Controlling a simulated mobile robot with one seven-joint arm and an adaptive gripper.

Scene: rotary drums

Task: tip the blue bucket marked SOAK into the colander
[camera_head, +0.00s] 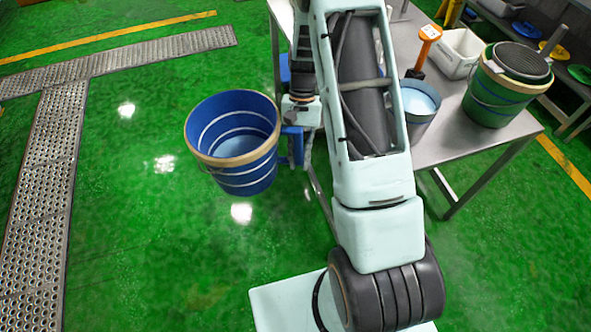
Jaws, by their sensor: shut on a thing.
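A blue bucket (245,177) with pale bands and a tan rim hangs above the green floor, left of my arm. Its mouth faces up toward the camera. A paler patch shows low inside it; I cannot tell whether that is liquid or the bottom. No SOAK mark is readable. My gripper (288,146), with blue fingers, is shut on the bucket's right side; my arm partly hides it. A dark round piece (522,60) sits on top of a green bucket (490,103) on the table; I cannot tell whether it is the colander.
The metal table (455,145) stands at the right. On it are a grey-blue bucket (424,118) with pale contents, an orange-handled tool (429,36) and a white bin (459,50). Floor grating (45,190) runs at the left. The floor below the held bucket is clear.

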